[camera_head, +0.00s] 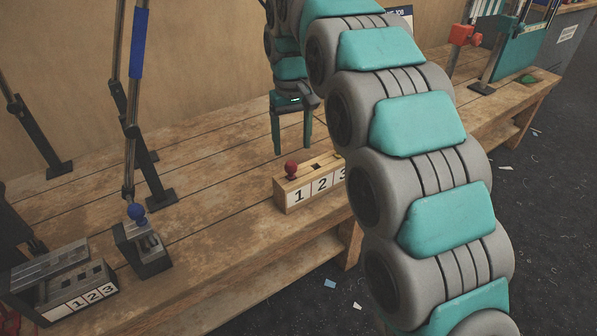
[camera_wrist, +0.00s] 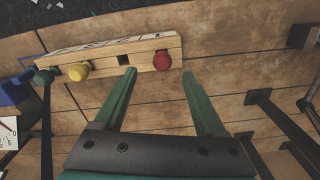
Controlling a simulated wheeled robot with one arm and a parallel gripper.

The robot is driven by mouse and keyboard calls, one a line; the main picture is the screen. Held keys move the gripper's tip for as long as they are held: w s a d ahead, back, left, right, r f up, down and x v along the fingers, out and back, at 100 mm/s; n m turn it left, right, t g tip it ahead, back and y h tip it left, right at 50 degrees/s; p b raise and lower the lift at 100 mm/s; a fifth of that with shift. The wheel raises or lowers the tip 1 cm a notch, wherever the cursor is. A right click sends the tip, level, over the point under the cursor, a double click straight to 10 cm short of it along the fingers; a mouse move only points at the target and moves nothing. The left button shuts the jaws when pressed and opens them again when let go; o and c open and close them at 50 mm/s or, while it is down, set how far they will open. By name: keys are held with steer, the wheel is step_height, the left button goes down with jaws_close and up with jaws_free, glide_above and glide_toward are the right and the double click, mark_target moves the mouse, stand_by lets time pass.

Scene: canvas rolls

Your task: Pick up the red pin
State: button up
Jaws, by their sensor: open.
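The red pin (camera_head: 291,170) stands in a wooden block (camera_head: 295,203) labelled 1 2 3, above the number 1 in the head view. In the wrist view the red pin (camera_wrist: 162,60) sits near the right end of the block (camera_wrist: 100,55). My gripper (camera_head: 292,150) is open and empty above the bench, behind the block in the head view. In the wrist view its green fingers (camera_wrist: 160,72) point toward the block, with the red pin lying between their lines, beyond the tips. My arm hides the block's right end in the head view.
An empty square hole, a yellow pin (camera_wrist: 79,71) and a green pin (camera_wrist: 43,76) lie along the block. A blue pin (camera_head: 136,212) stands in a dark fixture at left, near another numbered box (camera_head: 80,305). Dark poles stand on the wooden bench (camera_head: 220,240).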

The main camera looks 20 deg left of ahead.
mark_target(291, 163)
steer(key=shift+a+f+p, duration=0.2)
steer(key=shift+f+p, duration=0.2)
steer(key=shift+f, duration=3.15)
steer(key=shift+s, duration=0.1)
jaws_close()
